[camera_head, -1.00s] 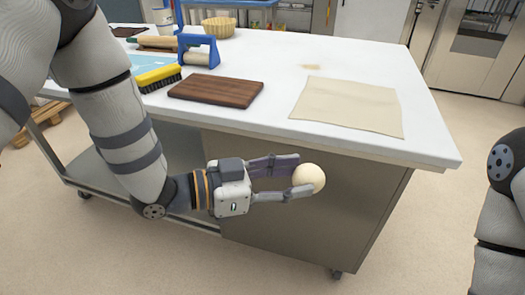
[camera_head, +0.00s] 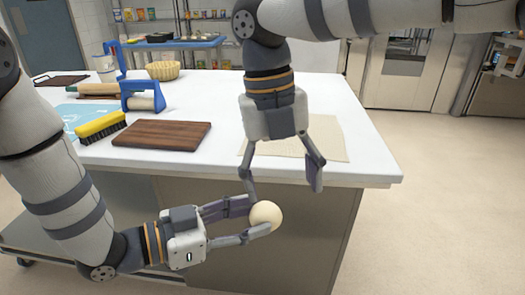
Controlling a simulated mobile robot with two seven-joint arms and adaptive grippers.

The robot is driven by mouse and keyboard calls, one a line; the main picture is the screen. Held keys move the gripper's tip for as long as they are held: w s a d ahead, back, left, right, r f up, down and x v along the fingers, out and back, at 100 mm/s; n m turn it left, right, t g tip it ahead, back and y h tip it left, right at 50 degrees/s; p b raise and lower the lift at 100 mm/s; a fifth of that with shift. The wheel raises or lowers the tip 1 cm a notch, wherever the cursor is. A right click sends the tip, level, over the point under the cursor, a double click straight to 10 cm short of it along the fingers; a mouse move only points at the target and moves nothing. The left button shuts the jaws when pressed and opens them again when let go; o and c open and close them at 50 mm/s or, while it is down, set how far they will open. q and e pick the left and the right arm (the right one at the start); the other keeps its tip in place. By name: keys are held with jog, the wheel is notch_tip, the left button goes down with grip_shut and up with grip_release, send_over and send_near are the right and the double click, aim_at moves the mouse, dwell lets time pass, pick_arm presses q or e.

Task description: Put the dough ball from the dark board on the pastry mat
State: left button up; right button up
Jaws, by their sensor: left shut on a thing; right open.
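The dough ball (camera_head: 265,215) is pale and round. My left gripper (camera_head: 250,219) is shut on it and holds it in the air in front of the table's front side. My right gripper (camera_head: 283,191) points down, open, with its fingers spread; its left finger is close above the dough ball, and I cannot tell if they touch. The pastry mat (camera_head: 332,137) is a beige sheet on the right of the tabletop, partly hidden behind my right gripper. The dark board (camera_head: 161,134) is brown wood, lies left of the mat and is bare.
The tabletop right of the mat is clear. Shelves (camera_head: 160,28) stand behind.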

aim_at(262, 221)
jog(key=w+a+r+n+t+y, duration=0.1)
jog(key=w+a+r+n+y, duration=0.1)
jog(key=a+r, duration=0.15)
jog(key=f, duration=1.1)
jog(key=shift+s+d+f, duration=0.2)
jog(key=shift+s, duration=0.1)
jog(key=c, duration=1.3)
pick_arm(q)
jog(key=o, duration=0.9)
jog(key=shift+d, duration=0.1)
pick_arm(e)
jog(key=shift+o, duration=0.2)
jog(key=shift+a, duration=0.1)
pick_arm(q)
jog(key=o, duration=0.3)
